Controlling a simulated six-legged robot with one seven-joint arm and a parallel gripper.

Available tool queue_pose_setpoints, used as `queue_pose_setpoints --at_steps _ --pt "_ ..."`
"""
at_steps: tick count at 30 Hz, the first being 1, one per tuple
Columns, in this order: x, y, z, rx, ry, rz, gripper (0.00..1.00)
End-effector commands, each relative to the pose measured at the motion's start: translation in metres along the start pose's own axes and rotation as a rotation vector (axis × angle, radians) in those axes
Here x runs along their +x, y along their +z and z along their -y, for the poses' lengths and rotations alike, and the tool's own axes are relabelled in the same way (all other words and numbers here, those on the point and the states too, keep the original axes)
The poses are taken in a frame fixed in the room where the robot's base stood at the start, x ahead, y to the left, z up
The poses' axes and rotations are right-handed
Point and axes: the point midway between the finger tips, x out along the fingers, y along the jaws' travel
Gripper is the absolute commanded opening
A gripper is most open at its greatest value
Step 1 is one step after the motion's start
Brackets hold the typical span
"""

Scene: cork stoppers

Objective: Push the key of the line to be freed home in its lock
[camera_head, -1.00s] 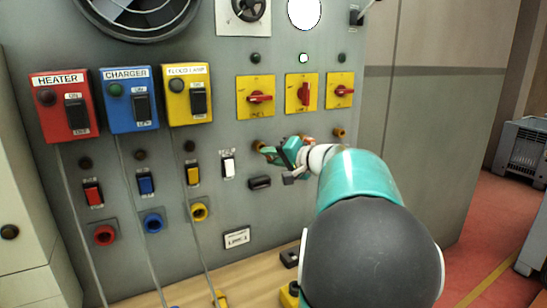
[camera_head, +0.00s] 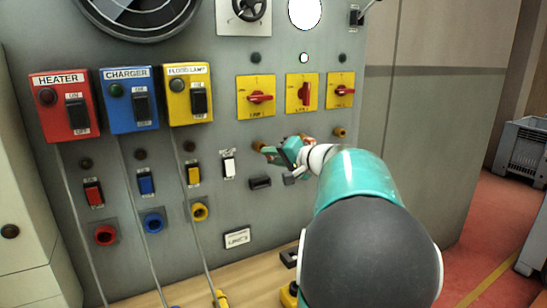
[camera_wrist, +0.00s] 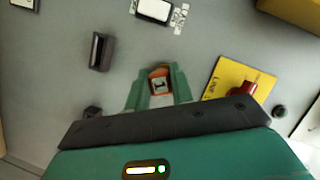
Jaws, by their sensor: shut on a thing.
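My gripper (camera_head: 275,153) is at the panel just below the leftmost yellow line switch (camera_head: 255,97). In the wrist view its green jaws (camera_wrist: 158,88) are closed on an orange-brown key (camera_wrist: 160,80) with a pale square middle. A brassy-orange piece (camera_head: 258,147) shows at the jaw tips; I cannot tell whether it is key or lock, nor how deep the key sits. The middle line switch (camera_head: 302,93) has its red handle upright; the left and right ones (camera_head: 340,90) have handles lying across. A brassy lock (camera_head: 340,132) shows under the right switch.
A black slotted block (camera_head: 260,182) and a white rocker switch (camera_head: 228,167) are close to my gripper. A line label card (camera_head: 237,238) is lower down. Red heater (camera_head: 65,105), blue charger (camera_head: 130,100) and yellow flood lamp (camera_head: 188,95) boxes stick out at left. A wooden ledge (camera_head: 180,295) runs below.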

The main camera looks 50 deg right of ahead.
Motion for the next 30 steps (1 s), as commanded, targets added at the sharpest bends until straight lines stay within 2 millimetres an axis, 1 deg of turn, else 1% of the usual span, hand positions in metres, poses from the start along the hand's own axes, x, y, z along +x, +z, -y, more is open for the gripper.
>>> queue_pose_setpoints --at_steps 30 --pt "0.011 -0.005 0.0 0.0 0.0 -0.001 0.01"
